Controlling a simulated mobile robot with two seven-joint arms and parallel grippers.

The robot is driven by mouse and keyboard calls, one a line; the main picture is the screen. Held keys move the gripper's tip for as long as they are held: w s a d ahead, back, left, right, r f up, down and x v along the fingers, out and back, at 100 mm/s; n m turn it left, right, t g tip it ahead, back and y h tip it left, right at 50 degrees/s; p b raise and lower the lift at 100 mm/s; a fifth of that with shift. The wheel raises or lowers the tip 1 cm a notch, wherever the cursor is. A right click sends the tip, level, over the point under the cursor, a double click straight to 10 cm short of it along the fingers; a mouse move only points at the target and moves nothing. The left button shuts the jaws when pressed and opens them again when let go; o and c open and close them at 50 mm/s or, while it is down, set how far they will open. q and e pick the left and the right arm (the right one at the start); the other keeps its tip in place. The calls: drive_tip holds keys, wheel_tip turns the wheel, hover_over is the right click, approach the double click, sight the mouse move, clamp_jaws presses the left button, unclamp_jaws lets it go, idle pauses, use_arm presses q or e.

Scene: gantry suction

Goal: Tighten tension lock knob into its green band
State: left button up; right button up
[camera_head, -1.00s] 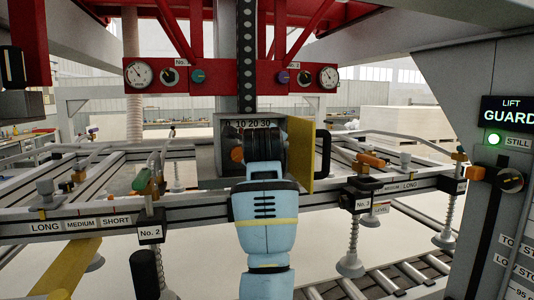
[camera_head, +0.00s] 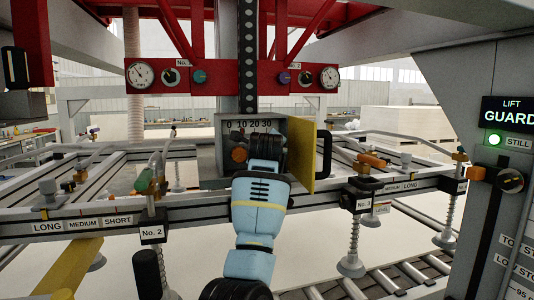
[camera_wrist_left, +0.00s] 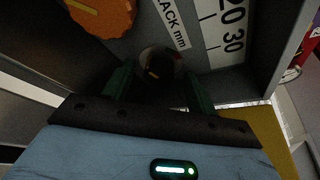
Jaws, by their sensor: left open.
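My left gripper (camera_head: 264,143) reaches into a grey box (camera_head: 222,125) below the red beam. An orange knob (camera_head: 239,155) is in the box, just left of the gripper. In the left wrist view the orange knob (camera_wrist_left: 102,14) is at top left, with a yellow line on its face. There the two dark green fingers of the gripper (camera_wrist_left: 160,82) are apart. A small round part (camera_wrist_left: 157,64) with a yellowish mark lies beyond and between them; I cannot tell what it is. No green band is clearly visible. My right gripper is not in view.
A slack scale (camera_wrist_left: 224,28) marked in mm is on the box face. The yellow door (camera_head: 301,155) stands open at the right, with a black handle (camera_head: 323,155). The rail (camera_head: 100,222) with labelled suction cups runs below. A guard panel (camera_head: 508,120) reads STILL at far right.

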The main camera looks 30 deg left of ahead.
use_arm(q)
drive_tip(key=shift+c, duration=0.3)
drive_tip(key=c, duration=0.9)
drive_tip(key=shift+w+d+r+m+g, duration=0.1)
drive_tip(key=shift+m+g, duration=0.2)
drive_tip(key=shift+m, duration=0.25)
drive_tip(key=shift+w+m+g, duration=0.1)
drive_tip(key=shift+m+g, duration=0.2)
drive_tip(key=shift+m, duration=0.25)
drive_tip(key=o, duration=1)
drive_tip(key=shift+c, duration=0.2)
drive_tip(key=shift+s, duration=0.1)
drive_tip(key=v, duration=0.7)
drive_tip(key=shift+s+d, duration=0.3)
